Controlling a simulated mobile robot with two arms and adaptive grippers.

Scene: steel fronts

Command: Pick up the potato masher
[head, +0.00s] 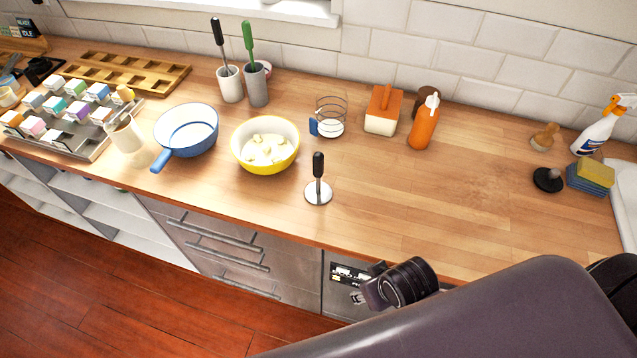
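The potato masher (318,184) stands upright on the wooden counter near its front edge, with a black handle on top and a round, shiny flat head on the counter. It stands free, just right of and in front of a yellow bowl (238,153) holding pale chunks. My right gripper (361,290) is in front of the counter edge, below and right of the masher and apart from it. It is small and dark against the cabinet front, so I cannot tell whether its fingers are open. My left gripper is not in view.
A blue pan (187,128) sits left of the bowl. Behind the masher are a glass with a blue handle (330,117), a butter dish (384,108) and an orange bottle (424,122). Two utensil cups (257,88) stand farther back. The counter (440,195) right of the masher is clear.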

